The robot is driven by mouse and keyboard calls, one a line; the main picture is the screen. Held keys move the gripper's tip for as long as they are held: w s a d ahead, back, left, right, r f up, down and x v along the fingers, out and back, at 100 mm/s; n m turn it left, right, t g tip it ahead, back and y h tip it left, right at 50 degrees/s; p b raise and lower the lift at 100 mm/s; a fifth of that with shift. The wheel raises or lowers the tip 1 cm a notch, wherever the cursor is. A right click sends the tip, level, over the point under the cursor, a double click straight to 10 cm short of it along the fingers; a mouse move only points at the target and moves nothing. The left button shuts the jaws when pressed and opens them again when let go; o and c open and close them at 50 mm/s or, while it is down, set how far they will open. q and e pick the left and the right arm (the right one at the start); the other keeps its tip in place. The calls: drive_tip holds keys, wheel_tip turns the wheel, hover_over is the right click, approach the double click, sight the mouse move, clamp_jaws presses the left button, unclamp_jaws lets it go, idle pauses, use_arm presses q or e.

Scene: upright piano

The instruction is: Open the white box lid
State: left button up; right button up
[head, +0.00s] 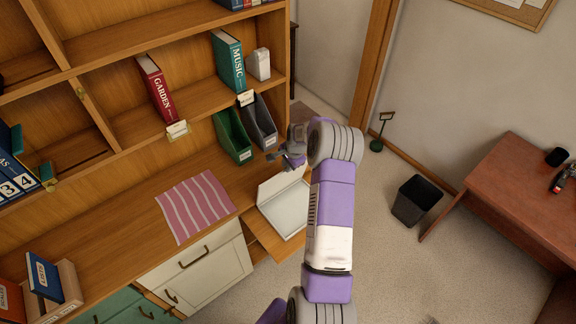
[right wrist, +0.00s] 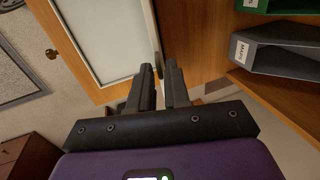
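The white box (head: 284,212) sits on a low wooden board at the right end of the counter. Its lid (head: 282,184) appears raised along the far side, with the pale inside of the box showing. My right gripper (head: 274,156) is just above and beyond the lid, near the grey file holder; contact with the lid cannot be made out. In the right wrist view its two dark fingers (right wrist: 160,88) are a little apart, with a narrow gap and nothing clearly held between them. My left gripper is out of view.
A green file holder (head: 232,136) and a grey file holder (head: 259,122) stand close to my right gripper. A pink striped cloth (head: 195,206) lies on the counter. A dark bin (head: 415,201) stands on the floor.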

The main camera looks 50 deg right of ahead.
drive_tip(key=shift+r, duration=0.1)
drive_tip(key=v, duration=0.7)
drive_tip(key=shift+r+b, duration=0.2)
drive_tip(key=shift+b, duration=0.2)
drive_tip(key=shift+s, duration=0.15)
